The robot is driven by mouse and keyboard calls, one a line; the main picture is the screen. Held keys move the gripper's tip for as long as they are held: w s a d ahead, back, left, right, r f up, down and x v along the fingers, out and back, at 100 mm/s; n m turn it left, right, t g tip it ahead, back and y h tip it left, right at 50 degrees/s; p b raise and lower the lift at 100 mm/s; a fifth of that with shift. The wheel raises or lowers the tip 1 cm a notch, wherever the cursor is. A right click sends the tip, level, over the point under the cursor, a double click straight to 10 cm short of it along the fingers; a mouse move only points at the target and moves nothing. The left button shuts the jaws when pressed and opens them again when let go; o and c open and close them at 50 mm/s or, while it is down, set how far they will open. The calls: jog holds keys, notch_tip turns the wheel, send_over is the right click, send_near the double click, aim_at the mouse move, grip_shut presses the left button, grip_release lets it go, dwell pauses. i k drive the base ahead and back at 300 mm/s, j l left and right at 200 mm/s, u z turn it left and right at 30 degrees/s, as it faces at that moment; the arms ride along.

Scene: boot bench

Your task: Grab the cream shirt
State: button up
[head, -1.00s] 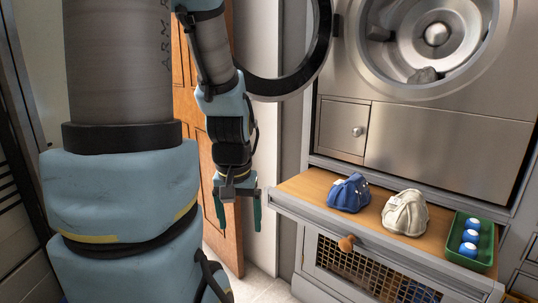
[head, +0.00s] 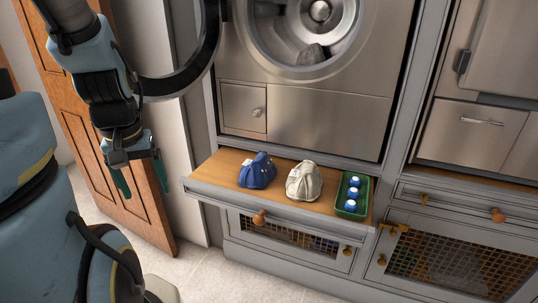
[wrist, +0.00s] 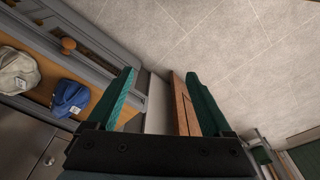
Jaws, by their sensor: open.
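The cream shirt (head: 304,181) is a crumpled bundle on the wooden shelf (head: 218,170) below the round-doored machine. It lies between a blue cloth bundle (head: 257,171) and a green tray (head: 364,208). In the wrist view the cream shirt (wrist: 16,70) is at the left edge, partly cut off, with the blue bundle (wrist: 70,97) beside it. My gripper (head: 146,181) is open and empty, pointing down in the air left of the shelf, well apart from the shirt.
The green tray holds blue-and-white balls (head: 353,193). The machine's round door (head: 212,48) hangs open above my gripper's right side. A wooden door (head: 95,150) stands behind my arm. The tiled floor in front is clear.

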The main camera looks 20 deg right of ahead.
aim_at(304, 182)
jog(key=l+u, duration=0.15)
jog(key=u, duration=0.3)
jog(key=k+l+u, duration=0.1)
jog(key=u, duration=0.4)
jog(key=k+l+u, duration=0.7)
jog(key=k, duration=0.3)
jog(key=k+l, duration=0.1)
jog(key=k, duration=0.4)
